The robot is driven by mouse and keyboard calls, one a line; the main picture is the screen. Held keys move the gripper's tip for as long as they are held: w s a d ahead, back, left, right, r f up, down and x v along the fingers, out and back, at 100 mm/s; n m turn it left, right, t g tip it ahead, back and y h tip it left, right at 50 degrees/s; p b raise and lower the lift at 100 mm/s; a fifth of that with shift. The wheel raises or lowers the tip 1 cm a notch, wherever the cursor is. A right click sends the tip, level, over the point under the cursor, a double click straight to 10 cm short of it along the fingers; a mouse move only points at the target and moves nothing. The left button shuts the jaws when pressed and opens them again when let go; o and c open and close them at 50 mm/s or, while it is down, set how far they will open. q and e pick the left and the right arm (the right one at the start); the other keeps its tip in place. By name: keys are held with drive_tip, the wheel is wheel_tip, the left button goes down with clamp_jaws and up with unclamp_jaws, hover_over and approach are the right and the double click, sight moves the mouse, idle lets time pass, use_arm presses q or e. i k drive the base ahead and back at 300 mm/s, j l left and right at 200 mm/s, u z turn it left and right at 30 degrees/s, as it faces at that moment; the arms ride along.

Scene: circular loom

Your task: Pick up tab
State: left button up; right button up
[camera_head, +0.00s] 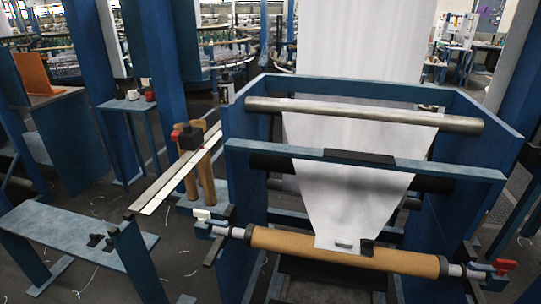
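A white fabric sheet (352,180) hangs down over the roller frame and narrows toward a brown cardboard tube (300,246). A small pale piece (345,243), which may be the tab, lies at the fabric's lower end, on or against the tube. A small dark piece (367,247) sits just to its right. I cannot tell whether the pale piece is fixed to the fabric. Neither of my grippers is in view.
The blue loom frame (365,154) with a metal roller (365,114) surrounds the fabric. A red handle (505,265) is at the tube's right end, a white-topped latch (201,214) at its left. A blue bench (60,235) holds small dark items. Brown tubes (206,180) stand at left.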

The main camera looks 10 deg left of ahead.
sight(110, 248)
drive_tip(key=k+j+u, duration=0.15)
drive_tip(key=k+u, duration=0.15)
drive_tip(key=u, duration=0.2)
drive_tip(key=k+j+u, duration=0.2)
drive_tip(key=u, duration=0.3)
